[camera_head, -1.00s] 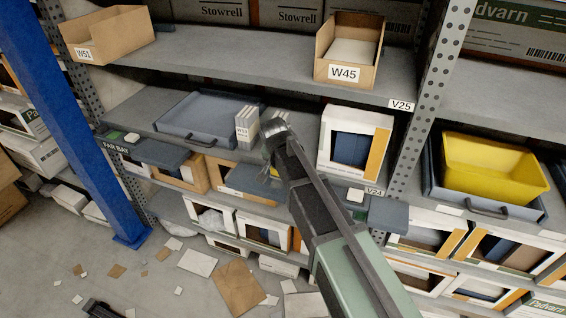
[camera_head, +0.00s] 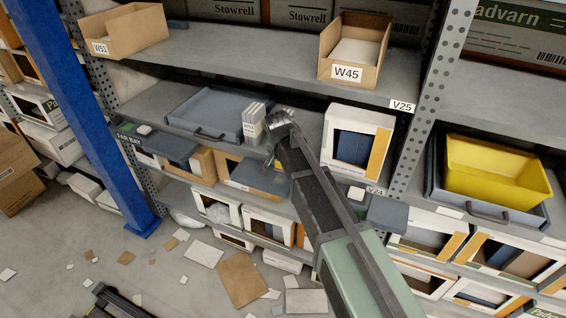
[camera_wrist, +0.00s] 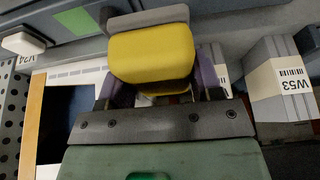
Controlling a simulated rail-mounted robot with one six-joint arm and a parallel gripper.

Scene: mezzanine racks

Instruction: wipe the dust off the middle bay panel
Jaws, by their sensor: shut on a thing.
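My gripper (camera_head: 280,128) reaches in over the middle shelf. In the wrist view it is shut on a yellow block (camera_wrist: 152,57) with a grey pad (camera_wrist: 148,18) along its far face, with a dark finger on each side. In the head view the held block is hard to make out. A blue-grey panel (camera_head: 262,178) hangs at the front edge of the middle shelf, below and left of the gripper, and appears to be the middle bay panel. The gripper looks apart from it. I cannot make out dust on it.
Cartons labelled W53 (camera_head: 252,124) stand close left of the gripper, beside a grey tray (camera_head: 210,112). A white box (camera_head: 357,140) stands close on the right. Another panel (camera_head: 387,214) is at lower right. A blue post (camera_head: 95,130) rises at left.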

